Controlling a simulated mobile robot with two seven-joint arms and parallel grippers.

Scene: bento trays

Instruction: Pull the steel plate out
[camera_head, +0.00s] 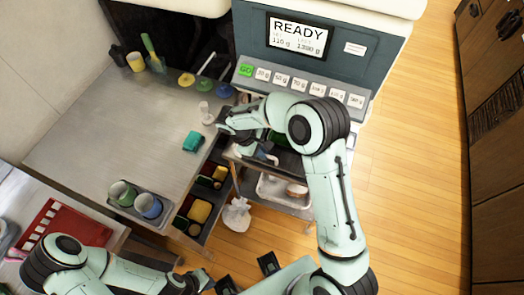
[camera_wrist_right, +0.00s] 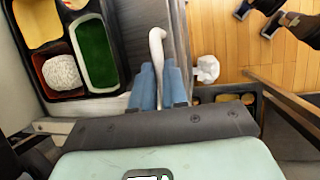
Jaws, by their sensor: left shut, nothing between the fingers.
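My right gripper (camera_head: 228,124) reaches in beside the front of the machine, at the right edge of the steel counter. In the right wrist view its two blue fingers (camera_wrist_right: 160,88) are close together around a white curved handle (camera_wrist_right: 157,42), which fills the gap between them. A grey metal strip (camera_wrist_right: 178,35) runs beside the handle; I cannot tell if it is the steel plate. My arm hides much of this area in the head view. My left gripper (camera_head: 203,280) is low at the bottom, shut and empty, away from the counter.
A black bento tray (camera_wrist_right: 122,45) has compartments of green, white and orange food. Cups (camera_head: 148,206), a teal block (camera_head: 193,142) and small bowls stand on the steel counter (camera_head: 95,135). The machine (camera_head: 335,60) reads READY. A white bag (camera_head: 236,215) hangs by the cart; wooden floor is clear at right.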

